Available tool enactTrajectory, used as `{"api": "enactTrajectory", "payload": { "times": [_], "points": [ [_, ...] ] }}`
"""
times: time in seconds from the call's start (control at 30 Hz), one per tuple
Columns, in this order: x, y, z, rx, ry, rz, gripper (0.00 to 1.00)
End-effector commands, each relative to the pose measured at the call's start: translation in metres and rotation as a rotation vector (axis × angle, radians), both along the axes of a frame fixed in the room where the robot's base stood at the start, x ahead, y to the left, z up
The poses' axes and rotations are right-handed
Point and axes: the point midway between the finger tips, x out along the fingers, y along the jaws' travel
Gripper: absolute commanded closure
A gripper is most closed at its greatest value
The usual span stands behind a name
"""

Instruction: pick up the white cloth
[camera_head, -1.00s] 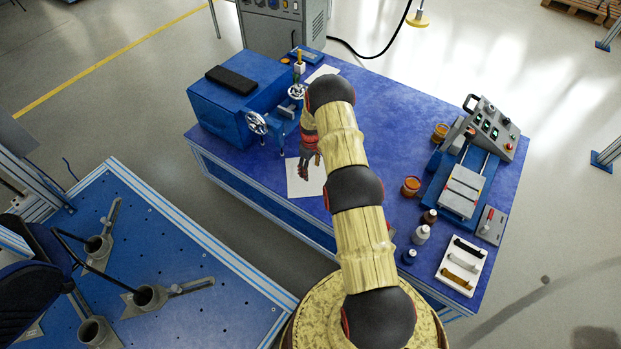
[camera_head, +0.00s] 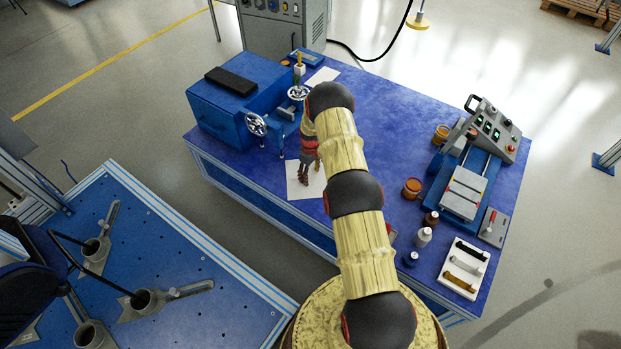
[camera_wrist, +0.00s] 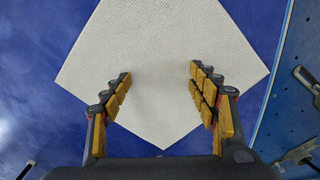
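The white cloth (camera_head: 297,187) lies flat on the near left edge of the blue table in the head view, partly covered by my gripper. In the wrist view the cloth (camera_wrist: 162,60) is a white, textured square with one corner pointing toward the gripper's base. My gripper (camera_head: 308,180) hangs over the cloth in the head view, fingers pointing down. In the wrist view my gripper (camera_wrist: 160,75) is open, with its padded fingers wide apart over the cloth and nothing between them. I cannot tell how far the fingertips are above it.
A blue machine with handwheels (camera_head: 222,112) stands beside the cloth. Another white sheet (camera_head: 322,77) lies farther back. At the right are jars (camera_head: 412,187), small bottles (camera_head: 423,236), a white tray (camera_head: 463,290) and a control-panel device (camera_head: 495,128). The table's middle is clear.

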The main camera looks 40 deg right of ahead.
Motion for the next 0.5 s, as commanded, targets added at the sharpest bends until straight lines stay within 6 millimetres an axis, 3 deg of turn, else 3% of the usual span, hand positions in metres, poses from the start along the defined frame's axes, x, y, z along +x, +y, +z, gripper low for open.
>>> {"api": "enactTrajectory", "payload": {
  "times": [0.5],
  "points": [
    [-0.0020, 0.0008, -0.0023, 0.001, 0.003, 0.000, 0.57]
  ]
}}
